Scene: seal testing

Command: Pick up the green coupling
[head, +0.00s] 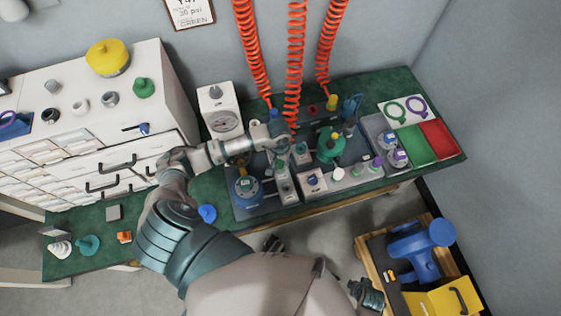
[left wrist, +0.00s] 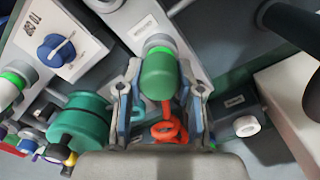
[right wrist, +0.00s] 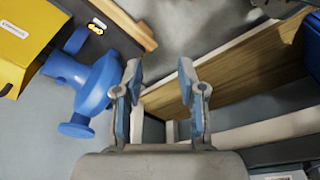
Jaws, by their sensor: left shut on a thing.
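The green coupling (left wrist: 158,76) shows in the left wrist view as a rounded green cylinder with a lighter green ring at its far end, against a white fixture (left wrist: 143,22). My left gripper (left wrist: 164,84) has its fingers on either side of it and is shut on it. In the head view my left gripper (head: 284,134) is over the test bench fixtures, and I cannot clearly make out the coupling there. My right gripper (right wrist: 160,70) is open and empty, low in front of the bench; it also shows in the head view (head: 368,295).
Red coiled hoses (head: 293,70) hang behind the left gripper. A larger green fitting (head: 330,146) stands to its right, and a gauge box (head: 217,97) to its left. Green and red trays (head: 438,138) lie at the bench's right. A blue valve (right wrist: 95,83) is beside the right gripper.

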